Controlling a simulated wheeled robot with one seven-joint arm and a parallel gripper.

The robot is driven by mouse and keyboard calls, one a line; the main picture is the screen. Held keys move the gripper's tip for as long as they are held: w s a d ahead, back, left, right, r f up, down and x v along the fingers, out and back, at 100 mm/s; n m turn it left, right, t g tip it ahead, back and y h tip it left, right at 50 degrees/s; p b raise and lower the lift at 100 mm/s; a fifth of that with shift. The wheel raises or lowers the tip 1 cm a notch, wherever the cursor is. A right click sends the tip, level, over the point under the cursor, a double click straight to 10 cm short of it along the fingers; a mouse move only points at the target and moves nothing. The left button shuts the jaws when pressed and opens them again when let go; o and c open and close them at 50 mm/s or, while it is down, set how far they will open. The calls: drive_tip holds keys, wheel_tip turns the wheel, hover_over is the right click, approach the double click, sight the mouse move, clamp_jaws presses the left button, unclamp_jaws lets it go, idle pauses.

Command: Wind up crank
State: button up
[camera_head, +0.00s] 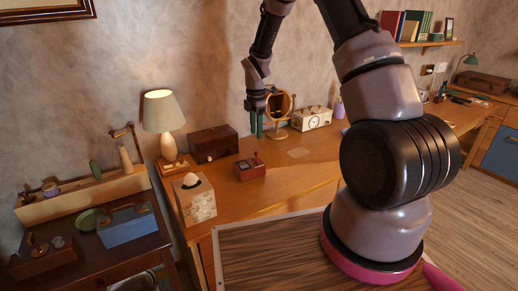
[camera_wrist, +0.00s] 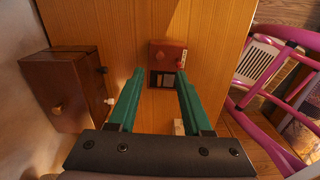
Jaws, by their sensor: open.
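My gripper (camera_head: 258,124) is open and empty, its green fingers pointing down above the wooden desk. In the wrist view my gripper (camera_wrist: 160,76) has its two fingers spread, with a small red-brown box (camera_wrist: 167,54) seen between and beyond the tips. This box (camera_head: 251,171) lies on the desk, with a small upright handle and a red knob on it; which part is the crank is too small to tell. A larger dark brown wooden box (camera_wrist: 72,92) with a round knob stands left of the fingers; it also shows in the head view (camera_head: 213,143). Nothing touches the fingers.
A lamp (camera_head: 163,115), a tissue box (camera_head: 194,198), a round mirror (camera_head: 279,105) and a white clock (camera_head: 313,118) stand around the desk. The desk middle is mostly clear.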

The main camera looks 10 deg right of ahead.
sight(256, 152)
wheel_tip(256, 152, down, 8)
drive_tip(key=shift+f, duration=0.1)
idle(0.4)
clamp_jaws()
